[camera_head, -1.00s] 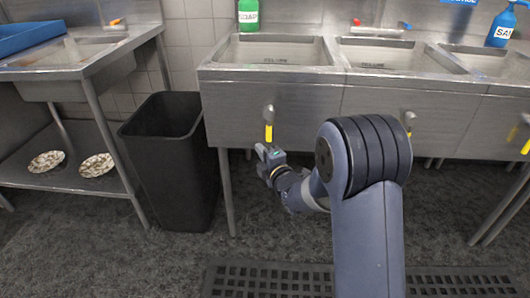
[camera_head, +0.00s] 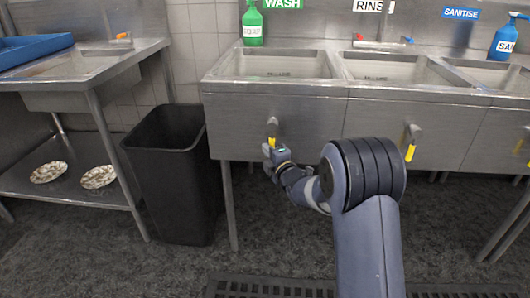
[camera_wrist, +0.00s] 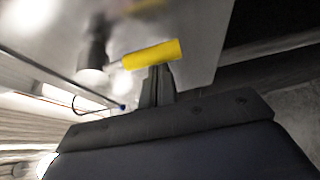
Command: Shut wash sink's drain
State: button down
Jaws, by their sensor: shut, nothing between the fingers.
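The wash sink (camera_head: 250,79) is the left basin of the steel unit, under the green WASH label (camera_head: 283,3). Its drain lever, with a yellow handle (camera_head: 271,142), hangs downward from a grey pivot on the sink's front panel. In the wrist view the yellow handle (camera_wrist: 152,55) lies across the picture, just beyond my fingertips. My gripper (camera_head: 268,151) is shut and empty at the handle's lower end. In the wrist view the closed fingers of my gripper (camera_wrist: 160,72) overlap the handle's edge; I cannot tell whether they touch it. The drain itself is hidden.
A black bin (camera_head: 172,175) stands left of the sink unit's leg. A steel table (camera_head: 88,70) with plates (camera_head: 98,177) on its lower shelf is further left. The middle sink's yellow lever (camera_head: 410,150) is to the right. Open floor lies under the sinks.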

jog(key=shift+d+n+g+h, duration=0.3)
jog(key=shift+d+n+h, duration=0.1)
jog(key=shift+d+n, duration=0.15)
dwell(0.4)
jog(key=shift+s+d+r+n+g+h+p, duration=0.1)
jog(key=shift+d+r+n+g+h+p, duration=0.45)
jog(key=shift+d+r+n+h+p, duration=1.05)
jog(key=shift+d+r+n+g+h+p, duration=0.55)
jog(key=shift+d+n+h+p, duration=0.55)
jog(key=shift+n, duration=0.95)
jog(key=shift+s+d+r+n+g+h+p, duration=0.1)
jog(key=shift+d+r+n+g+h+p, duration=0.4)
jog(key=shift+d+r+n+h+p, duration=0.9)
jog(key=shift+w+a+f+n+h, duration=0.1)
jog(key=shift+a+f+n+h, duration=0.2)
jog(key=shift+a+n, duration=0.2)
jog(key=shift+f, duration=0.1)
